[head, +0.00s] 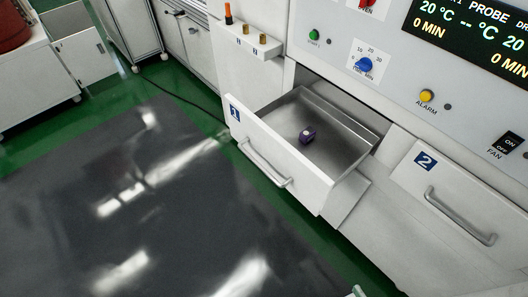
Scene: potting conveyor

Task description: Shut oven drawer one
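Oven drawer one (288,163) stands pulled out from the white oven, in the middle of the head view. Its white front carries a blue label with the number 1 (235,113) and a grey bar handle (264,164). The metal inside of the drawer shows, and a small dark purple object (307,135) lies in it. I cannot make out my gripper in this view.
Drawer two (450,222), with its own bar handle (460,217), is to the right. Above are a control panel with a blue knob (364,65) and a yellow alarm button (427,96). The dark floor mat (90,215) in front is clear. A cable (185,101) lies behind it.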

